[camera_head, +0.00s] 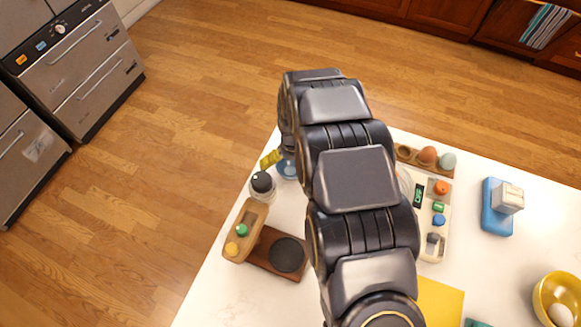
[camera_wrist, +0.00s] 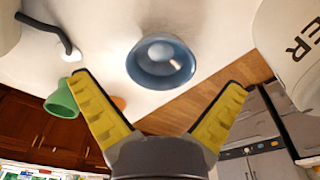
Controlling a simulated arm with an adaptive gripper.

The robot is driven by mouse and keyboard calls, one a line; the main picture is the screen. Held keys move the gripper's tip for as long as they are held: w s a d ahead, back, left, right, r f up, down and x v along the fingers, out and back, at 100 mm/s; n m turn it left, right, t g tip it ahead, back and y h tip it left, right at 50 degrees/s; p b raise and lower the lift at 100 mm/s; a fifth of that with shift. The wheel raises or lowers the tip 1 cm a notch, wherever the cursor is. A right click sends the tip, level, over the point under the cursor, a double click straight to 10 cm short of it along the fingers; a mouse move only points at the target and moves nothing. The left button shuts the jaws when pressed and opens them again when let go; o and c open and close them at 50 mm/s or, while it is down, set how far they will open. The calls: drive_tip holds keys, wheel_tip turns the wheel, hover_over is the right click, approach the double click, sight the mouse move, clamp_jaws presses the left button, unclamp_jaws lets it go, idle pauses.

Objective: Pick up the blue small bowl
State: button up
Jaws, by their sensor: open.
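The blue small bowl (camera_wrist: 160,64) sits on the white table in the wrist view, near the table edge, with a small pale round thing and another small piece inside it. In the head view a part of the bowl (camera_head: 287,170) shows beside my arm, which hides the rest. My gripper (camera_wrist: 163,95) has its two yellow fingers spread wide and empty in the wrist view. The bowl appears beyond the fingertips, between them, and apart from them. In the head view only a bit of yellow finger (camera_head: 270,159) shows to the left of my arm.
A dark-capped jar (camera_head: 262,187) stands close to the bowl. A wooden piece with coloured knobs (camera_head: 245,232), a cream panel (camera_head: 432,215), an egg holder (camera_head: 404,153), a blue block (camera_head: 496,207) and a yellow bowl (camera_head: 556,297) are on the table. A green cup (camera_wrist: 61,98) is near one finger.

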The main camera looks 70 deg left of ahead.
sight(290, 170)
drive_tip(key=f, duration=0.4)
drive_tip(key=shift+a, duration=0.3)
drive_tip(key=c, duration=1.1)
